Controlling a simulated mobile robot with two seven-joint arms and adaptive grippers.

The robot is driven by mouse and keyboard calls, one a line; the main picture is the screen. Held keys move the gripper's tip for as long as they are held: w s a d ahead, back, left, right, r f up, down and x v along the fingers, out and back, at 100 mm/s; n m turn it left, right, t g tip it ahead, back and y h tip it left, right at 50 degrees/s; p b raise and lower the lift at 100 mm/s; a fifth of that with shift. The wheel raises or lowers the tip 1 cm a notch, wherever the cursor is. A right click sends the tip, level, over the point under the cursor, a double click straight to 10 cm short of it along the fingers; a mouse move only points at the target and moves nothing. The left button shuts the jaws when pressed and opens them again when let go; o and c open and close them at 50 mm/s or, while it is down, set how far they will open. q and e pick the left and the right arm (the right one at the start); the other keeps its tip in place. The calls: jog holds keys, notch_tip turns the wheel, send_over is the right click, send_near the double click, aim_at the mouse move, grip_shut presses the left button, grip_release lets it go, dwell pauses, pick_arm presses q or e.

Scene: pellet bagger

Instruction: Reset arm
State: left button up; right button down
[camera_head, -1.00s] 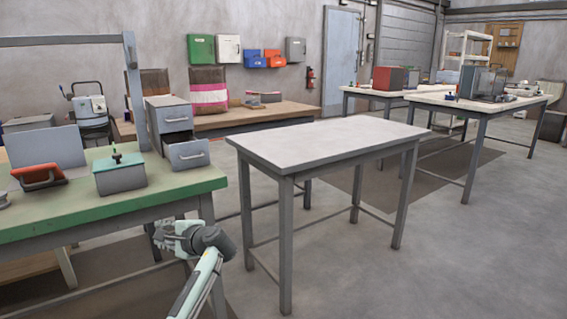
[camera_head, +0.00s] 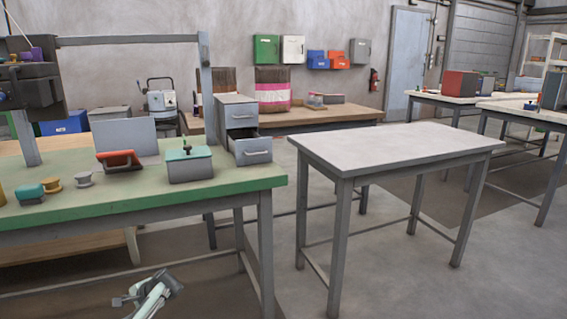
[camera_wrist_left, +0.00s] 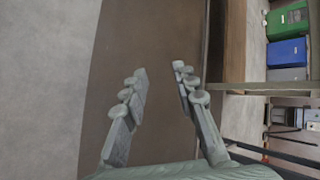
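My left gripper (camera_head: 122,299) shows low in the head view, below and in front of the green-topped bench (camera_head: 140,208). Part of its forearm is cut off by the bottom edge. In the left wrist view my left gripper (camera_wrist_left: 159,71) has its two fingers well apart with nothing between them. Behind the fingers is the brown floor mat (camera_wrist_left: 130,60). My right gripper is in neither view.
The bench holds a grey box (camera_head: 190,166), a red-orange item (camera_head: 118,160), small knobs and a drawer unit (camera_head: 237,125) with an open drawer. A bare grey table (camera_head: 395,148) stands to the right. Open floor lies between bench and table.

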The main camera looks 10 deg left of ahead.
pick_arm(q)
jog(key=s+d+f+n+t+h, duration=0.1)
jog(key=s+d+f+n+h, duration=0.15)
jog(key=d+f, duration=0.4)
jog(key=s+d+f+n+h, duration=0.2)
jog(key=d+f+h, duration=0.2)
jog(key=d, duration=0.5)
jog(key=s+d+h, duration=0.1)
jog(key=s+d, duration=0.6)
jog(key=s, duration=0.4)
jog(key=s+d+r+m+t+h, duration=0.1)
jog(key=s+d, duration=0.7)
jog(key=s, duration=0.3)
jog(key=shift+s+r+t, duration=0.25)
jog(key=shift+s+t, duration=0.05)
jog(key=shift+s, duration=0.1)
